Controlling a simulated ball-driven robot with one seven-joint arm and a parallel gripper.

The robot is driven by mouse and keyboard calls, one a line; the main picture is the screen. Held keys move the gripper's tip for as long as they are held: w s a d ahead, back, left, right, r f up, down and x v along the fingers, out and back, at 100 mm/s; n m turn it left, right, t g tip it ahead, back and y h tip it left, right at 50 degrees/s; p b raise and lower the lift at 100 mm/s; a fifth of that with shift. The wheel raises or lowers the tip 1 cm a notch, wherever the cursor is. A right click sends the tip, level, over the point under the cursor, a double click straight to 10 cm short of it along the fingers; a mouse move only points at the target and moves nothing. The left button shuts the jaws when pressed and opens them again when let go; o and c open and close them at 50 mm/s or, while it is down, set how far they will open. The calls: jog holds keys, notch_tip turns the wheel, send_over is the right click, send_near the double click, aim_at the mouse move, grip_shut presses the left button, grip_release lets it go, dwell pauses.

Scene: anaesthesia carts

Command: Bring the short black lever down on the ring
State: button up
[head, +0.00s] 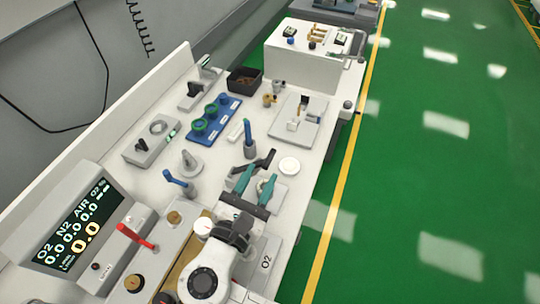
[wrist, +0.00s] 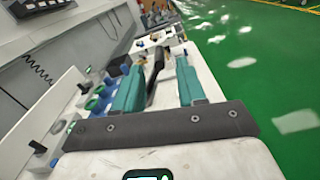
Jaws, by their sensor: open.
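A short black lever (head: 263,161) lies just beyond and partly between the teal fingertips of my gripper (head: 259,174) in the head view. In the wrist view the lever (wrist: 153,77) runs between the two spread fingers of my gripper (wrist: 159,66), with gaps beside it. My gripper is open and holds nothing. I cannot make out a ring for certain under the lever; my fingers cover part of its mount.
A blue-topped upright post (head: 249,138) stands just behind the lever, and a blue-handled lever (head: 178,180) is to its left. A red lever (head: 133,236) is at front left. Blue plate with green-ringed knobs (head: 212,121) lies farther back. Open green floor is right.

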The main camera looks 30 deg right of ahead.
aim_at(269, 158)
jog(key=x, duration=0.5)
jog(key=shift+w+d+p, duration=0.25)
jog(key=shift+d+p, duration=0.05)
jog(key=shift+p, duration=0.05)
grip_shut()
dwell(0.3)
